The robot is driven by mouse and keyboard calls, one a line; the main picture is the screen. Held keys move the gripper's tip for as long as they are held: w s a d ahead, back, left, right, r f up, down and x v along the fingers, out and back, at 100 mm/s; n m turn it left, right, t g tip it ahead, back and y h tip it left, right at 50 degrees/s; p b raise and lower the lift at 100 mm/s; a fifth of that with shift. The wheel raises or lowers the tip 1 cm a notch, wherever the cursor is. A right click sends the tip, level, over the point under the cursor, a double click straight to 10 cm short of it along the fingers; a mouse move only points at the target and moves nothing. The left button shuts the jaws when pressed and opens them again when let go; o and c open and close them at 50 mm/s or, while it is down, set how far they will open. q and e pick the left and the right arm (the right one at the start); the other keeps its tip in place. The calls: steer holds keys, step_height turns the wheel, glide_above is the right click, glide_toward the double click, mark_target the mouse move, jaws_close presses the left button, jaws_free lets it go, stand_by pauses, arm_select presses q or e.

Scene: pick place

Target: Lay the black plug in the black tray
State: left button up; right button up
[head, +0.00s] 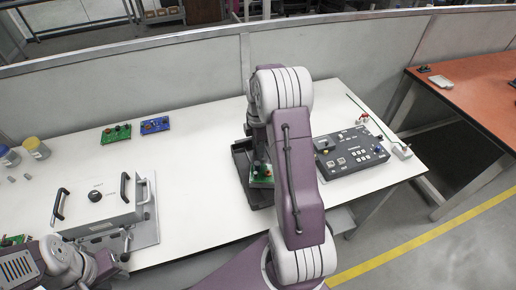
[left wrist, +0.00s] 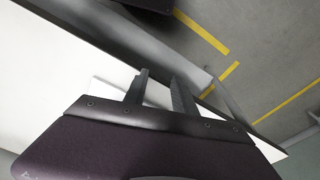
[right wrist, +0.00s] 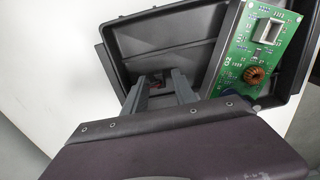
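The black tray (head: 240,158) lies on the white table, partly hidden by my right arm. It also shows in the right wrist view (right wrist: 150,30), with a green circuit board (right wrist: 258,45) inside at its right. My right gripper (right wrist: 160,80) is over the tray with its fingers apart. A small dark, reddish patch shows between the fingers at the tray floor; I cannot tell whether it is the black plug. I cannot make out the plug for sure in any view. My left gripper (left wrist: 160,80) is open and empty near the table's front edge.
A white case with black handles (head: 98,205) stands at the left. A grey control panel (head: 350,150) is right of the tray. Jars (head: 36,148) stand at the far left. The table between case and tray is clear.

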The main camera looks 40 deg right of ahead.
step_height(320, 180, up, 13)
steer(key=p, duration=0.2)
steer(key=s+a+f+m, duration=0.1)
steer(key=a+m, duration=0.1)
steer(key=a, duration=0.1)
steer(key=s+a+f+m, duration=0.1)
steer(key=a+m, duration=0.1)
steer(key=a, duration=0.2)
steer(key=s+a+f+m, duration=0.2)
steer(key=a, duration=0.1)
steer(key=shift+a+t, duration=0.15)
steer(key=shift+t, duration=0.15)
steer(key=s+a+f+m, duration=0.1)
steer(key=s+a+m, duration=0.1)
steer(key=s, duration=0.1)
steer(key=s+a+f+m, duration=0.2)
steer(key=s+a+m, duration=0.1)
steer(key=s, duration=0.1)
steer(key=s+a+f+m, duration=0.1)
steer(key=s+a+m, duration=0.2)
steer(key=shift+s+f+t, duration=0.15)
steer(key=shift+t, duration=0.15)
steer(key=shift+s+f+m, duration=0.1)
steer(key=shift+s+m, duration=0.1)
steer(key=shift+m, duration=0.1)
steer(key=shift+w+a, duration=0.1)
